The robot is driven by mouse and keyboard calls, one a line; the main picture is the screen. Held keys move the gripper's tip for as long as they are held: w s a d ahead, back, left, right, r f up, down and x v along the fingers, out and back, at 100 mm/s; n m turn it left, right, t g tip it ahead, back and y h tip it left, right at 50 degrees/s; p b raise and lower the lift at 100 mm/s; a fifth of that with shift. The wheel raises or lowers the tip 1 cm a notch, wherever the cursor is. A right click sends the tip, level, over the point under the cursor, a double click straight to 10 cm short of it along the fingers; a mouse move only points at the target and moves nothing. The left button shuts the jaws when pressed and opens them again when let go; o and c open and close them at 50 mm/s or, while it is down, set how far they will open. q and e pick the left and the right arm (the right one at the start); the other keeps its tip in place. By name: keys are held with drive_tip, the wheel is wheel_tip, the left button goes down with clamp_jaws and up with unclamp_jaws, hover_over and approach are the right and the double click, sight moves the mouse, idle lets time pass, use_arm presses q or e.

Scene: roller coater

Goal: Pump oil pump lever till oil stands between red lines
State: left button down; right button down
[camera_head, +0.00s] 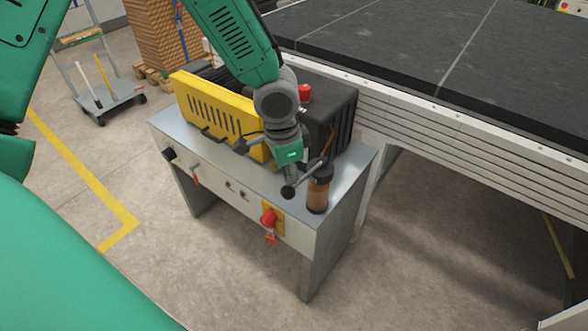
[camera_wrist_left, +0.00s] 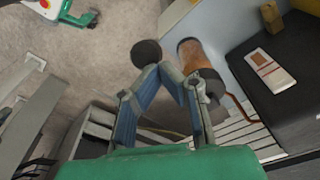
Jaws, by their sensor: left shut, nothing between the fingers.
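The oil reservoir (camera_head: 318,192) is an upright clear cylinder with a dark cap and brown oil, at the right front corner of the metal cabinet. It also shows in the left wrist view (camera_wrist_left: 193,55). I cannot make out its red lines or the exact oil level. The lever's round black knob (camera_head: 288,192) is just left of the reservoir; in the left wrist view the knob (camera_wrist_left: 146,53) is just beyond the fingertips. My left gripper (camera_head: 291,181) is shut and empty, its tips close to the knob; I cannot tell whether they touch. My right gripper is not in view.
The cabinet top (camera_head: 355,172) carries a yellow guard (camera_head: 215,112) and a black motor housing. A red switch (camera_head: 268,217) is on its front. A conveyor (camera_head: 460,130) stands at the right. The floor in front is clear.

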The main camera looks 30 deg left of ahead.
use_arm(q)
drive_tip(key=shift+s, duration=0.1)
drive_tip(key=shift+s+a+r+p, duration=0.25)
drive_tip(key=shift+s+a, duration=0.2)
drive_tip(key=shift+s, duration=0.15)
drive_tip(key=shift+s+a+r+p, duration=0.1)
drive_tip(key=shift+s+a+r, duration=0.15)
drive_tip(key=shift+s+a, duration=0.25)
drive_tip(key=shift+r, duration=0.1)
wheel_tip(320, 180, up, 12)
drive_tip(key=s, duration=0.1)
drive_tip(key=shift+a, duration=0.4)
drive_tip(key=shift+f, duration=0.2)
